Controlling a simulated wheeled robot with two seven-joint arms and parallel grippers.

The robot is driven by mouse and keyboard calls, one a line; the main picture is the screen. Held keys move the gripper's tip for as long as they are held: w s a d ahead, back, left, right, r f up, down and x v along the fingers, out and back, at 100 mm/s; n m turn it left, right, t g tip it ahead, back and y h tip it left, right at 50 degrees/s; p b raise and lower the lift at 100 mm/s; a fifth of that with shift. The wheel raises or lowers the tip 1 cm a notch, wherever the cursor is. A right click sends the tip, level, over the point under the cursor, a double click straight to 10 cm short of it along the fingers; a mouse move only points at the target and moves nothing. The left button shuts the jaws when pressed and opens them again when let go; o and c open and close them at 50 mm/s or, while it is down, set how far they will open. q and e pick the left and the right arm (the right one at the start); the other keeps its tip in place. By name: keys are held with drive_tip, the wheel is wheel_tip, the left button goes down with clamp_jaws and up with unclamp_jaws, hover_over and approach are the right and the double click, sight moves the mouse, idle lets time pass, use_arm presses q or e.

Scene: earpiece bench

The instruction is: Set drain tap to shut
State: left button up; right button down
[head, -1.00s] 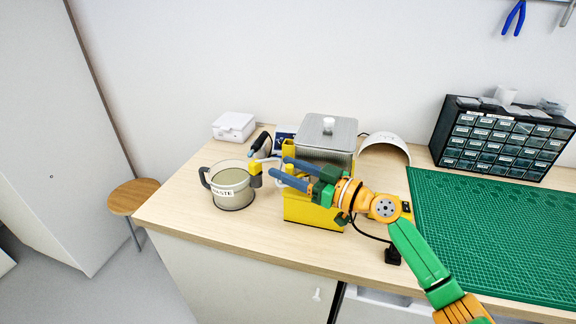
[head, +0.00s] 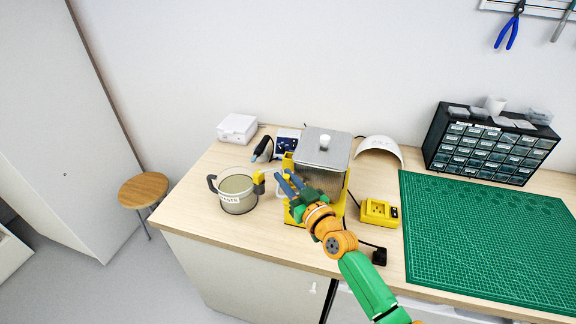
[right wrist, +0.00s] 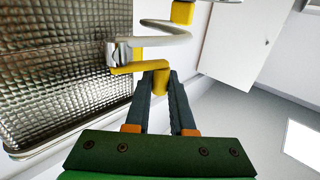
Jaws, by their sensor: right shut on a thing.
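The yellow tank unit (head: 336,205) stands on the bench with a metal tank and lid. In the right wrist view, the drain tap's yellow lever (right wrist: 138,67) runs from a silver fitting (right wrist: 118,52) beside the textured metal tank wall (right wrist: 60,70). My right gripper (right wrist: 160,88) is shut on the lever's yellow end. In the head view the right gripper (head: 287,182) is at the tank's left front and partly hides the tap. A grey spout tube (right wrist: 165,38) curves away to a yellow end piece (right wrist: 182,12). My left gripper is not in view.
The waste jug (head: 237,204) stands left of the tank, close to the yellow spout end (head: 258,177). A yellow box (head: 379,212) with a cable, a green mat (head: 480,240) and a drawer cabinet (head: 488,145) are to the right. A white box (head: 237,128) is at the back left.

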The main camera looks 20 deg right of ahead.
drive_tip(key=shift+f+h, duration=0.15)
drive_tip(key=shift+h, duration=0.15)
drive_tip(key=c, duration=0.9)
unclamp_jaws()
drive_tip(key=shift+o, duration=0.7)
